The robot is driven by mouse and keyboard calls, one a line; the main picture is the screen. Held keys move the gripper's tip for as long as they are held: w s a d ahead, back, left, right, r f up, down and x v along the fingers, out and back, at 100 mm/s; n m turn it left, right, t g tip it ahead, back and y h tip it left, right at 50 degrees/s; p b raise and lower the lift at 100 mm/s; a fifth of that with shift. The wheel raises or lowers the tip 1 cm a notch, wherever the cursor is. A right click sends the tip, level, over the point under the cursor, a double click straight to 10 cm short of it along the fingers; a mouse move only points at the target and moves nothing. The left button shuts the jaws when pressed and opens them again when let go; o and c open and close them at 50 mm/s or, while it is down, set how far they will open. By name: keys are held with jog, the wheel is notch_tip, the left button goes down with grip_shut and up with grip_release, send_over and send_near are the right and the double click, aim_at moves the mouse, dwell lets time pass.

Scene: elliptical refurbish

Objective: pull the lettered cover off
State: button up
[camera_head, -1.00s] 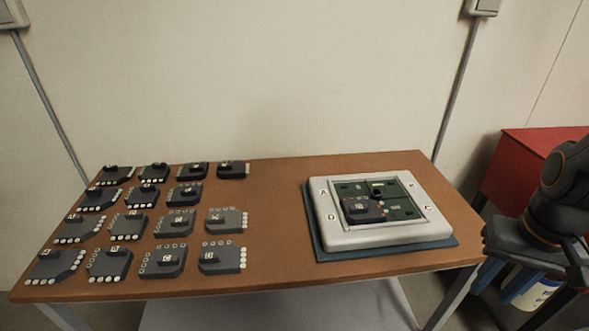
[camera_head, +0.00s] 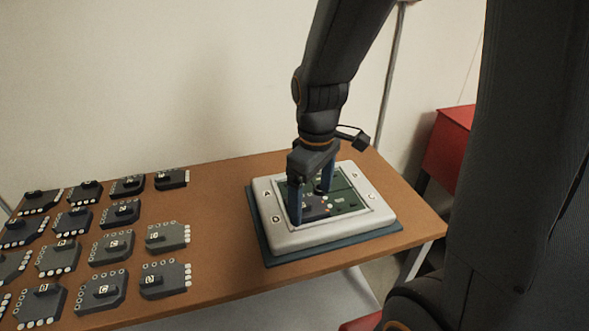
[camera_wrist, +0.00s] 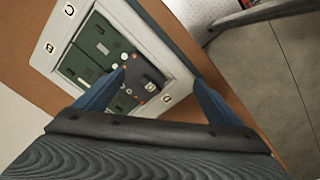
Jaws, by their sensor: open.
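The dark cover (camera_head: 314,211) with white dots lies in one quarter of a white frame (camera_head: 338,233) holding green boards (camera_head: 347,201). In the wrist view the cover (camera_wrist: 146,73) sits between the fingers, with its lettering too small to read. My gripper (camera_head: 311,195) is open over the frame, its blue fingers pointing down. In the wrist view my gripper (camera_wrist: 160,84) has its left fingertip beside the cover and its right fingertip over the frame's rim. I cannot tell whether either finger touches the cover. A finger hides part of it in the head view.
The white frame rests on a dark blue mat (camera_head: 268,257) on a brown table (camera_head: 217,280). Several dark lettered pieces (camera_head: 109,246) stand in rows at the left. A red cabinet (camera_head: 447,140) is behind at the right. The table between pieces and mat is clear.

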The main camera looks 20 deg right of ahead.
aim_at(307, 205)
jog(key=w+a+r+n+p, duration=0.2)
jog(key=w+n, duration=0.3)
jog(key=n, duration=0.5)
jog(key=shift+w+d+f+p, duration=0.15)
jog(key=shift+f+p, duration=0.15)
jog(key=shift+f, duration=1.6)
jog(key=shift+w+d+f+p, duration=0.1)
jog(key=shift+f+p, duration=0.2)
jog(key=shift+f, duration=1.6)
jog(key=c, duration=2)
